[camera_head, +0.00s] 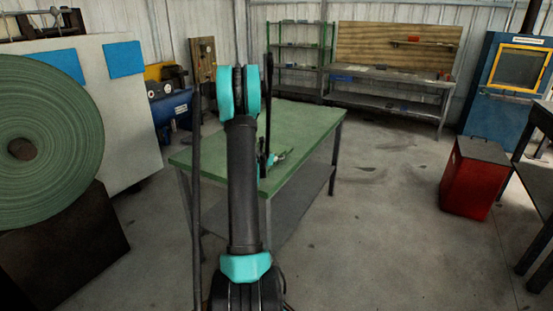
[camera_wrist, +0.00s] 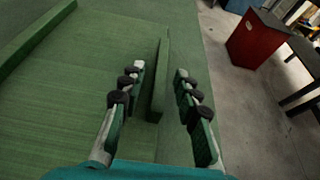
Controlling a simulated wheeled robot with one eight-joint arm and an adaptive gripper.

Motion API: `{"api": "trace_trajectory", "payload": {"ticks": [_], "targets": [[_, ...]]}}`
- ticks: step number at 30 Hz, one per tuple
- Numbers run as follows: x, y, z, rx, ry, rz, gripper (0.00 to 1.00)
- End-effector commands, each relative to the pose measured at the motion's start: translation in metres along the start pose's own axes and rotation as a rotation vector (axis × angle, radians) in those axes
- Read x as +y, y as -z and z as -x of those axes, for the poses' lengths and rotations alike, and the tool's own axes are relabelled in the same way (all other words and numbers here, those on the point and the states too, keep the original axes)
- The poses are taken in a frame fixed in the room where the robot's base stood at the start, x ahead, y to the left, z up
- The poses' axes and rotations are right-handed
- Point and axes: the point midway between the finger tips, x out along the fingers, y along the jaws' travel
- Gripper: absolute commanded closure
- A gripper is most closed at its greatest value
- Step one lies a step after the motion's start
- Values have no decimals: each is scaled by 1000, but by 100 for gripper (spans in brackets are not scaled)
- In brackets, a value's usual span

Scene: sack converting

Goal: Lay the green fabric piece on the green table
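The green table (camera_head: 310,118) stands in the middle of the head view, partly hidden behind my arm. My gripper (camera_head: 272,160) is low over or at the table's near right part, small in that view. In the wrist view my gripper (camera_wrist: 160,85) is open, its two dark-padded fingers apart and pointing at the green tabletop (camera_wrist: 183,35). A narrow green strip (camera_wrist: 160,80), which looks like the green fabric piece, lies or stands between the fingers. Gaps show on both sides of it. I cannot tell whether it rests on the table.
In the wrist view a ribbed green area (camera_wrist: 60,110) with a raised green bar (camera_wrist: 35,38) lies to the left. A large green roll (camera_head: 50,140) stands at left in the head view. A red bin (camera_head: 472,178) stands right of the table, with clear floor between.

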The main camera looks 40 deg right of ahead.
Motion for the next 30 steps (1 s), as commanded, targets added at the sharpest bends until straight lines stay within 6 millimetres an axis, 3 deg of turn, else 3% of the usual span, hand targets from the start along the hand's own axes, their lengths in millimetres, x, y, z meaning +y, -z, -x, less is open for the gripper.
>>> {"api": "trace_trajectory", "payload": {"ticks": [15, 26, 30], "targets": [[1, 0, 97, 0, -3, 1, 68], [1, 1, 119, 3, -3, -11, 68], [5, 7, 143, 51, -21, -142, 68]]}}
